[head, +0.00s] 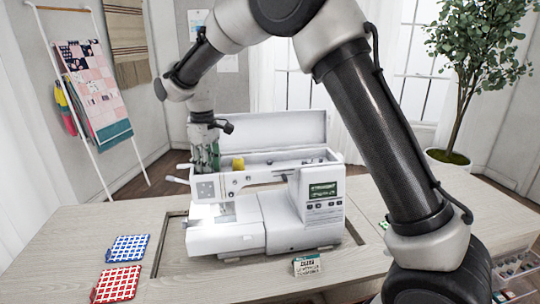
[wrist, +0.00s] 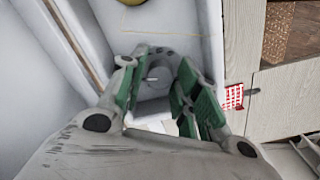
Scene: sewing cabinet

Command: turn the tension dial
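The white sewing machine (head: 240,228) stands in a recess in the wooden table. My gripper (head: 208,160) points down over the left end of the machine's top. In the wrist view my gripper (wrist: 156,84) has its green-padded fingers apart, with a gap between them. A pale round part with small dark marks, seemingly the tension dial (wrist: 157,74), shows in that gap, beyond the fingertips or between them. I cannot tell whether the fingers touch it. In the head view I cannot make the dial out for sure.
A yellow spool (head: 238,164) stands on the machine close to my gripper. An open white lid (head: 270,130) rises behind it. Blue (head: 128,248) and red (head: 117,284) checked cloths lie at the left. A small sign (head: 307,265) stands in front. The table's left side is mostly clear.

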